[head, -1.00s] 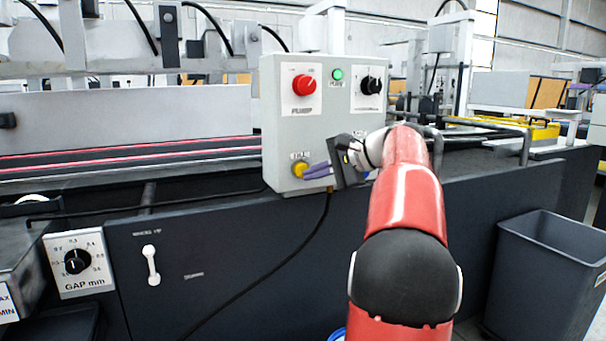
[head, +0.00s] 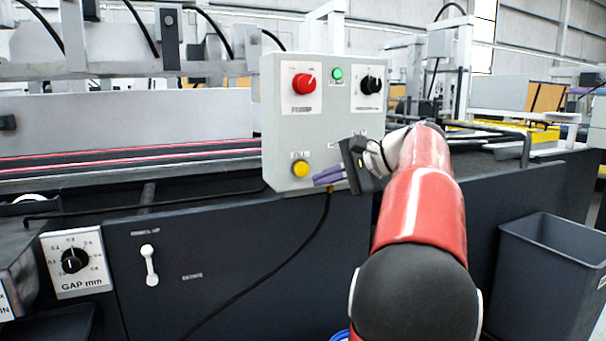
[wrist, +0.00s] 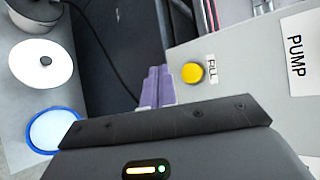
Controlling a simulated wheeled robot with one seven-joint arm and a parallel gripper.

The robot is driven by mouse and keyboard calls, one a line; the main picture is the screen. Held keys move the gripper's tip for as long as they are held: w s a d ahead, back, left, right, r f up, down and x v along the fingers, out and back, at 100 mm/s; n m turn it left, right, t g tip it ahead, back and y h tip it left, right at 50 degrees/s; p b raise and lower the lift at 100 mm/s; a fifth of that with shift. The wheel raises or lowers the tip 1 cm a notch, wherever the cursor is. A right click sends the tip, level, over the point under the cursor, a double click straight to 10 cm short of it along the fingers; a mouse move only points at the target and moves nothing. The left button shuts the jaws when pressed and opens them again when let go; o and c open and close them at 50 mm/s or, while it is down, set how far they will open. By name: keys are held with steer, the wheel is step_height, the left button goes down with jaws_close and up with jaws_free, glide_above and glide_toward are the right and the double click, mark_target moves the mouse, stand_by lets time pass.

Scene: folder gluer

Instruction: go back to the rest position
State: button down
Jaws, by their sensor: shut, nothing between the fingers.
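My gripper (head: 316,180) is in front of the lower part of the grey control box (head: 278,120), just right of and a little below its yellow button (head: 300,168). Its purple fingers are together with nothing between them. In the wrist view the fingers (wrist: 157,88) point past the left side of the yellow button (wrist: 192,72), apart from it. My red arm reaches in from the lower right in the head view.
The box also carries a red knob (head: 304,83), a green button (head: 337,73) and a black knob (head: 371,84). A black cable (head: 300,245) hangs below it. A grey bin (head: 550,270) stands at the right. A blue-rimmed container (wrist: 52,130) shows in the wrist view.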

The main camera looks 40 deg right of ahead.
stand_by(0.4)
steer(key=s+a+f+n+g+h, duration=0.1)
steer(key=a+f+n+g, duration=0.2)
steer(key=a, duration=0.7)
steer(key=s+a+f+n+g, duration=0.1)
steer(key=a+f+n, duration=0.1)
steer(key=a+f, duration=0.55)
steer(key=s+a+f+n+g+h, duration=0.2)
steer(key=s+a+f+n+h, duration=0.2)
steer(key=s+a+f+n, duration=0.7)
steer(key=s+a+f, duration=0.1)
steer(key=s+f, duration=0.3)
steer(key=s, duration=0.1)
steer(key=shift+a+f+h, duration=0.15)
steer(key=shift+a+h, duration=0.1)
steer(key=shift+h, duration=0.05)
steer(key=shift+s, duration=0.1)
